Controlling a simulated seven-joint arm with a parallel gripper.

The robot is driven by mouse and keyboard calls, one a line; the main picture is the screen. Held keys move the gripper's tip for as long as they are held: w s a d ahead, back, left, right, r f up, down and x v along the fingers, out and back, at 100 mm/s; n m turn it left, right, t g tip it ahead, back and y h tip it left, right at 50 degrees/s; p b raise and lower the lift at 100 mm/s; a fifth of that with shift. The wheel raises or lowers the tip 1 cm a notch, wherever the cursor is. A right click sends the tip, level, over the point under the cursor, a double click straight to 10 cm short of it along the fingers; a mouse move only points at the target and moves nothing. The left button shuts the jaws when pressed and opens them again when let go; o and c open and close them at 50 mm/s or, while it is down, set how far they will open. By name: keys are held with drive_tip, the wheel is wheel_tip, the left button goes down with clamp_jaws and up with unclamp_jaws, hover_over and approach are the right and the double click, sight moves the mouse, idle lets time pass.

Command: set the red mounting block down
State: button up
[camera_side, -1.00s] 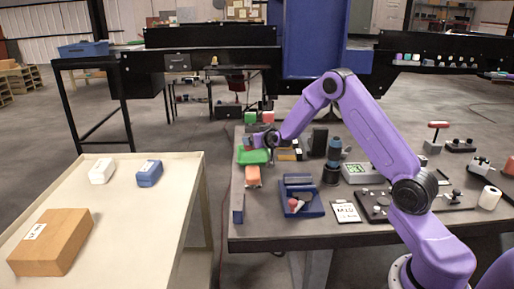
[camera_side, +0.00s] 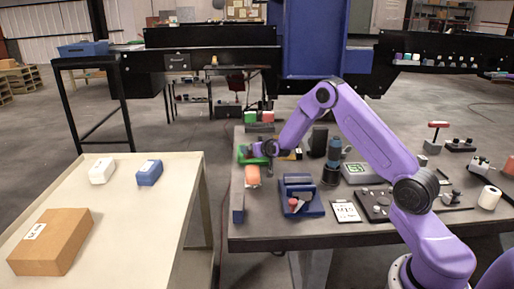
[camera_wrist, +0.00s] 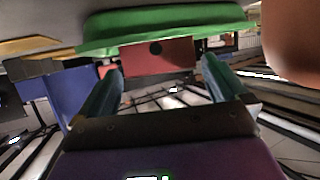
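The red mounting block (camera_wrist: 157,58) sits between the fingertips of my gripper (camera_wrist: 163,64) in the wrist view, its face with a dark round hole turned toward the camera. The fingers flank it closely, and my gripper appears shut on it. The green tray (camera_wrist: 160,30) spans the top of this view, and its rim covers one edge of the block. In the side view my gripper (camera_side: 262,148) is low at the tray (camera_side: 243,157). The held block cannot be made out there, and whether it touches the tray floor is unclear.
Red (camera_side: 268,117) and green (camera_side: 251,117) blocks stand behind. A cream cart (camera_side: 125,215) at left carries boxes, with bare top between them.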

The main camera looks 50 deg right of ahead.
drive_tip(key=shift+r, duration=0.15)
drive_tip(key=shift+s+r, duration=0.1)
drive_tip(key=v, duration=0.4)
drive_tip(key=shift+s+a+r, duration=0.1)
drive_tip(key=shift+a, duration=0.05)
wheel_tip(320, 180, up, 7)
drive_tip(key=s+a+n+g+y, duration=0.1)
drive_tip(key=s+a+n+y, duration=0.15)
drive_tip(key=a, duration=0.65)
drive_tip(key=s+a+n+g+y, duration=0.1)
drive_tip(key=s+a+n+y, duration=0.15)
drive_tip(key=a, duration=0.55)
drive_tip(key=s+a+n+g+y, duration=0.4)
drive_tip(key=s+a, duration=0.8)
drive_tip(key=s, duration=0.2)
drive_tip(key=s+a+n+g, duration=0.2)
drive_tip(key=s+n+g, duration=0.2)
drive_tip(key=s, duration=1.2)
drive_tip(key=s+d+n+g+h, duration=0.2)
drive_tip(key=s+d, duration=0.4)
drive_tip(key=s, duration=0.6)
drive_tip(key=shift+n+h, duration=0.8)
drive_tip(key=shift+n, duration=0.2)
